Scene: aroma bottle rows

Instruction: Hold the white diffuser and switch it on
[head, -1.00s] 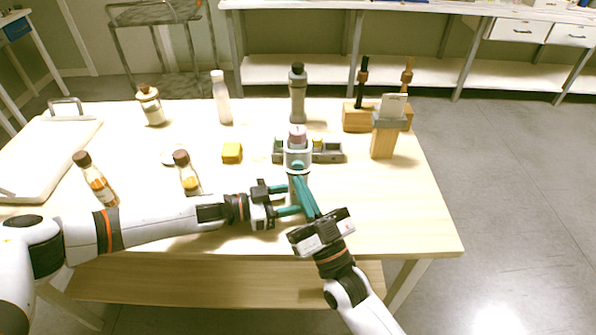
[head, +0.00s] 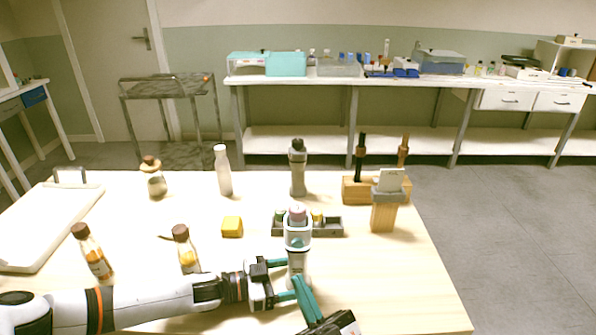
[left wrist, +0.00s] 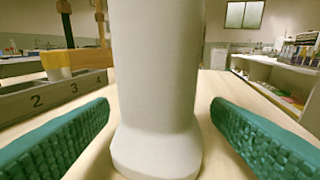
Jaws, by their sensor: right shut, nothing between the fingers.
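The white diffuser (head: 298,236) stands upright near the middle of the table, in front of the grey tray. A pinkish top shows at its upper end; I cannot tell whether it belongs to the diffuser. My left gripper (head: 284,278) is around its lower body. In the left wrist view the diffuser's white column (left wrist: 156,80) stands between the two teal fingers, with a visible gap on each side. My right gripper (head: 299,284) is shut and empty, low in front of the diffuser, its fingers overlapping the diffuser's foot in the picture.
The grey numbered tray (head: 334,228) is just behind the diffuser. A yellow block (head: 232,226), several bottles and a wooden holder (head: 384,218) stand around. A white board (head: 40,235) lies at the left. The table's right front is clear.

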